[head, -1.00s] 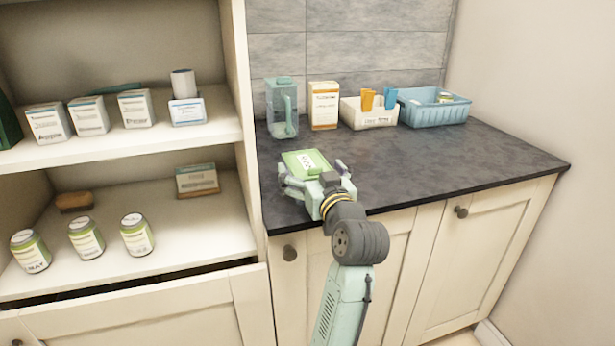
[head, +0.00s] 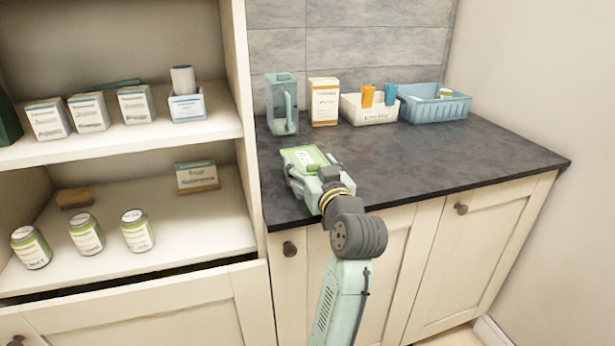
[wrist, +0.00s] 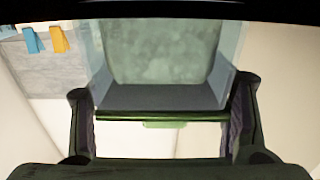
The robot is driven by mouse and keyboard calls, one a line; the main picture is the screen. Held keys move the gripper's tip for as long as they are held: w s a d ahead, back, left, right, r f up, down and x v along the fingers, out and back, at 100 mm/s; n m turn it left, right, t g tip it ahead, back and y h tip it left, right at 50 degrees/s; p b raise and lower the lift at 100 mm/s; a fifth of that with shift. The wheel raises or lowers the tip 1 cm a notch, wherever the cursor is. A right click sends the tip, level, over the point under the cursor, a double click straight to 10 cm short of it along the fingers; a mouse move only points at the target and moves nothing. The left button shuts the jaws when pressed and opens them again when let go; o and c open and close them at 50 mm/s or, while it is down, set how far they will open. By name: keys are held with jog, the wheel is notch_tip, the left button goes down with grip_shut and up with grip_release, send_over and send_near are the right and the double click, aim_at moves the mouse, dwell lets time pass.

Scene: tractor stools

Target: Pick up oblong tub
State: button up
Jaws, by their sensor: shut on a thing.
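The oblong tub (head: 304,157), with a green top and a pale label, lies near the left front of the dark counter. My gripper (head: 308,172) is shut on it, reaching in from the front. The gripper's body hides the near end of the tub. I cannot tell whether the tub still touches the counter.
Behind the tub stand a translucent jug (head: 282,104), an orange and white box (head: 324,102), a white bin with clips (head: 368,116) and a blue basket (head: 434,110). The counter (head: 450,165) is clear to the right. A shelf unit (head: 239,80) borders it on the left.

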jog(key=c, duration=0.3)
jog(key=shift+c, duration=0.2)
